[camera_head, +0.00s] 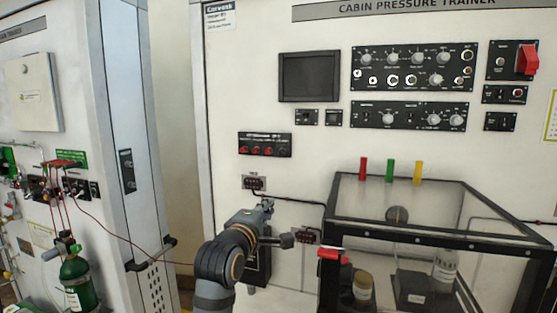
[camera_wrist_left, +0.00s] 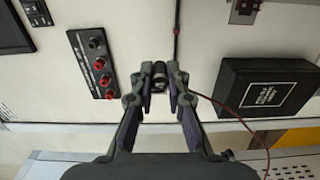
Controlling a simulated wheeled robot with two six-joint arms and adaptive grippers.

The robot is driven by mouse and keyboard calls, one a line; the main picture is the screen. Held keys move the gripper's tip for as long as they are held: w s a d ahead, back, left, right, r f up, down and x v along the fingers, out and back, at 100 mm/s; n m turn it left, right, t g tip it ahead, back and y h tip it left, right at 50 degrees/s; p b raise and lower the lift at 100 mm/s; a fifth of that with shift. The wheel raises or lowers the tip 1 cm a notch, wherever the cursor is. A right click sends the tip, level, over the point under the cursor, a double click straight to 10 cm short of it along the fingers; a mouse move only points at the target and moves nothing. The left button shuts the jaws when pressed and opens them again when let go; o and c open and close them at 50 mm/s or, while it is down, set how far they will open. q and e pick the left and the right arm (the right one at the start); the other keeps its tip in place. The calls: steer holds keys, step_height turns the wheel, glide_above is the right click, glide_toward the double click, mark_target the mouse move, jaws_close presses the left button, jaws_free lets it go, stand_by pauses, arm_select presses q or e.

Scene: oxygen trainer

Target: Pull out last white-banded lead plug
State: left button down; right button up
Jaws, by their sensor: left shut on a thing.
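My left gripper (camera_wrist_left: 160,82) is shut on a dark lead plug (camera_wrist_left: 160,72), held between its fingertips. A thin dark-red lead (camera_wrist_left: 228,108) shows right of the fingers in the left wrist view; its join to the plug is hidden. I cannot make out a white band. The jack panel (camera_wrist_left: 96,64), with red and black round fittings, is left of the gripper and apart from it. In the head view, my left gripper (camera_head: 267,208) is below that jack panel (camera_head: 265,145). My right gripper is not in view.
A black labelled box (camera_wrist_left: 266,88) is on the wall, right of the gripper in the wrist view. A clear, black-framed case (camera_head: 430,228) stands at right in the head view. Red leads (camera_head: 62,212) hang at the left cabinet, near a green cylinder (camera_head: 78,280).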

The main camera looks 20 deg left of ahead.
arm_select(q)
steer(key=c, duration=1.3)
jaws_free()
steer(key=shift+o, duration=0.2)
steer(key=s, duration=0.7)
steer(key=shift+s+a, duration=0.15)
steer(key=shift+s, duration=0.15)
